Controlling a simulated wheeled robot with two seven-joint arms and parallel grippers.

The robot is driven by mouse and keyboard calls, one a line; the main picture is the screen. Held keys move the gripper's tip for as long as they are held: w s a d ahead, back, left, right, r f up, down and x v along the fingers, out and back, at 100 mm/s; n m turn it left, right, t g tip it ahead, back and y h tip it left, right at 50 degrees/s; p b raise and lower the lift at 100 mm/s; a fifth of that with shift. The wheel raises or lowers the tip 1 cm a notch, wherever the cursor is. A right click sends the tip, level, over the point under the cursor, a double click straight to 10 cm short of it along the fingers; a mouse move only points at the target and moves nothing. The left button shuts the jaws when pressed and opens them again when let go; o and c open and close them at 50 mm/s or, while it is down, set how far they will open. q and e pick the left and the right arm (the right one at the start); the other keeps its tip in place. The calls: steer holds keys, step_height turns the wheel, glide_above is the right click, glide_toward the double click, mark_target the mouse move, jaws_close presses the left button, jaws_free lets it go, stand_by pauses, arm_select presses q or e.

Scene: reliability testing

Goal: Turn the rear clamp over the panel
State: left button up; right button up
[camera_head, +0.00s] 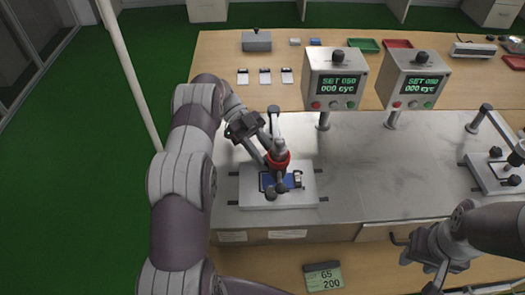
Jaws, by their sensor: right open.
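A pale fixture plate (307,190) lies on the grey bench top at centre, with a small blue panel (292,181) on it. Dark clamp parts (272,195) sit on and around the panel; which one is the rear clamp is hard to tell. A grey post with a red collar (277,160) stands over the panel and hides part of it. My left gripper (262,150) reaches down beside the post and collar; its fingertips are partly hidden, so its grip is unclear. My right gripper (425,273) is open and empty at the lower right, in front of the bench.
Two counter boxes (335,78) (413,79) stand on posts behind the fixture. A second fixture (493,175) is at the right edge. Small parts and trays (363,45) lie on the wooden bench behind. The grey top (385,175) between the fixtures is clear.

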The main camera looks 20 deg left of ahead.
arm_select(q)
steer(key=shift+r, duration=0.1)
steer(key=o, duration=0.8)
steer(key=shift+c, duration=0.2)
